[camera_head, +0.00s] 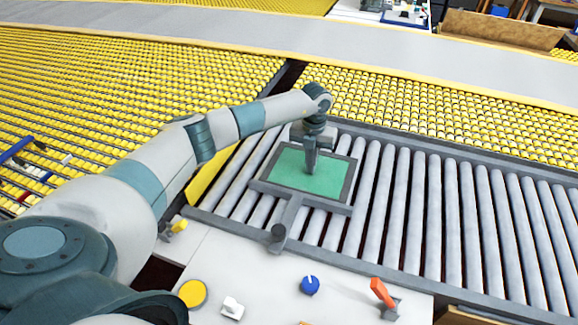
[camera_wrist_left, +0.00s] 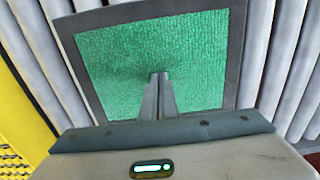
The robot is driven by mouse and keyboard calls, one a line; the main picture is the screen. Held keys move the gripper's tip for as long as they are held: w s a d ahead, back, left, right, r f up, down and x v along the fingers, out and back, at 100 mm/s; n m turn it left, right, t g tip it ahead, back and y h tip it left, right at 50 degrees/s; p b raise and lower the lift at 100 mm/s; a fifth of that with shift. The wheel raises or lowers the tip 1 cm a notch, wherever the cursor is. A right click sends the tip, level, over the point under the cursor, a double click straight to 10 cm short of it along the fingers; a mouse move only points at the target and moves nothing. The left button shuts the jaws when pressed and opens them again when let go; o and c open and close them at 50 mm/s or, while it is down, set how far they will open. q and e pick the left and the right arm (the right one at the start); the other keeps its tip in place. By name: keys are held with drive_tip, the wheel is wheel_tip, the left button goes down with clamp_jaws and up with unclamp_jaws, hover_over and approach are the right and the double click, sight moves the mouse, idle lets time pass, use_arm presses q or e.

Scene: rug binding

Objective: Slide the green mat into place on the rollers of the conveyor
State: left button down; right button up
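The green mat (camera_head: 325,178) has a dark grey border and lies flat over the rollers (camera_head: 410,205) near the left end of the conveyor. It also shows in the left wrist view (camera_wrist_left: 110,65), with rollers on both sides of it. My left gripper (camera_head: 310,173) points down over the mat's middle, its fingertips at or just above the green surface; I cannot tell whether they touch. In the left wrist view the two fingers (camera_wrist_left: 160,78) are together with nothing visible between them. My right gripper is not in view.
The near worktop holds a yellow button (camera_head: 192,293), a blue knob (camera_head: 310,285) and an orange lever (camera_head: 381,291). The rollers to the right are clear.

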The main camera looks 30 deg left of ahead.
sight(344, 188)
use_arm(q)
drive_tip(key=shift+d+f, duration=0.1)
drive_tip(key=shift+d, duration=0.15)
drive_tip(key=shift+w+d, duration=0.15)
drive_tip(key=shift+d, duration=1.8)
drive_tip(key=shift+d, duration=0.1)
drive_tip(key=shift+d, duration=1.85)
drive_tip(key=shift+d, duration=0.1)
drive_tip(key=shift+s+d+p, duration=0.15)
drive_tip(key=shift+d+p, duration=0.05)
drive_tip(key=shift+d, duration=0.7)
drive_tip(key=shift+s+d+p, duration=0.1)
drive_tip(key=shift+d+p, duration=0.05)
drive_tip(key=shift+d, duration=0.7)
